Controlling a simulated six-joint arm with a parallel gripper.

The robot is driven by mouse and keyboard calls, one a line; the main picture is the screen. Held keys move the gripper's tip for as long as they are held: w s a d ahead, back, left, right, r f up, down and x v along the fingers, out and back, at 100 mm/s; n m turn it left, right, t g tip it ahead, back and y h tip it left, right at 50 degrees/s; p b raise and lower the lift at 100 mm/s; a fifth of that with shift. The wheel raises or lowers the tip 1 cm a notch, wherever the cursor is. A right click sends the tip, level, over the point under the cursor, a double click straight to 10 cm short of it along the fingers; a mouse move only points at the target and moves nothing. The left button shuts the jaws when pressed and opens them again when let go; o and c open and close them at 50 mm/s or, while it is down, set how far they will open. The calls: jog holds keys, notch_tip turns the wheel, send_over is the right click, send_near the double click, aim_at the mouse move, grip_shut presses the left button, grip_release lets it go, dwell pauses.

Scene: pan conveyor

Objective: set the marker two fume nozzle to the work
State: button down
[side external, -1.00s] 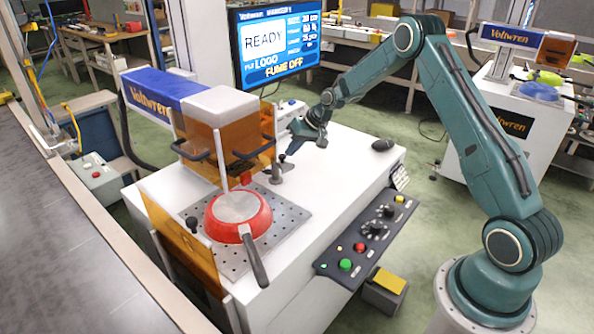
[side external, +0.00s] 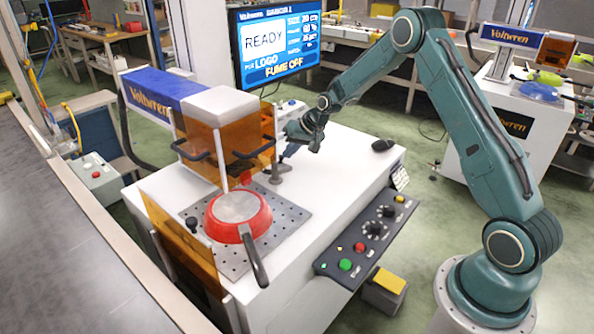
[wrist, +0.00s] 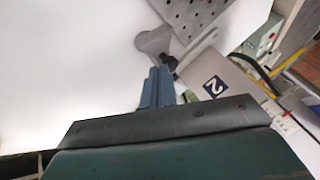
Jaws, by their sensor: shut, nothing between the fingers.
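The fume nozzle (side external: 276,174) is a small grey fitting on the white machine top, right of the perforated plate in the side view. In the wrist view its flared grey mouth (wrist: 153,43) lies just beyond my fingertips, with a dark knob beside them. My gripper (side external: 284,155) is low over the top, close beside the nozzle. In the wrist view its blue fingers (wrist: 157,77) are together and empty; I cannot tell whether they touch the knob. A red pan (side external: 238,215) lies bottom up on the perforated plate (side external: 285,222). The screen (side external: 276,45) reads READY and FUME OFF.
The orange-shielded marker head (side external: 222,145) stands over the plate, left of my gripper. A "2" label (wrist: 214,86) shows in the wrist view. A control panel (side external: 365,240) runs along the machine's front edge. A dark mouse-like object (side external: 383,145) lies right; white top between is clear.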

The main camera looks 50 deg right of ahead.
aim_at(275, 166)
jog(key=shift+w+a, duration=0.15)
jog(key=shift+a, duration=0.65)
jog(key=shift+w+a, duration=0.15)
jog(key=shift+a, duration=0.6)
jog(key=shift+w+a, duration=0.5)
jog(key=shift+a, duration=0.25)
jog(key=shift+w+a, duration=0.4)
jog(key=shift+w, duration=0.05)
jog(key=shift+d, duration=0.2)
jog(key=shift+w+d, duration=0.25)
jog(key=shift+d, duration=0.35)
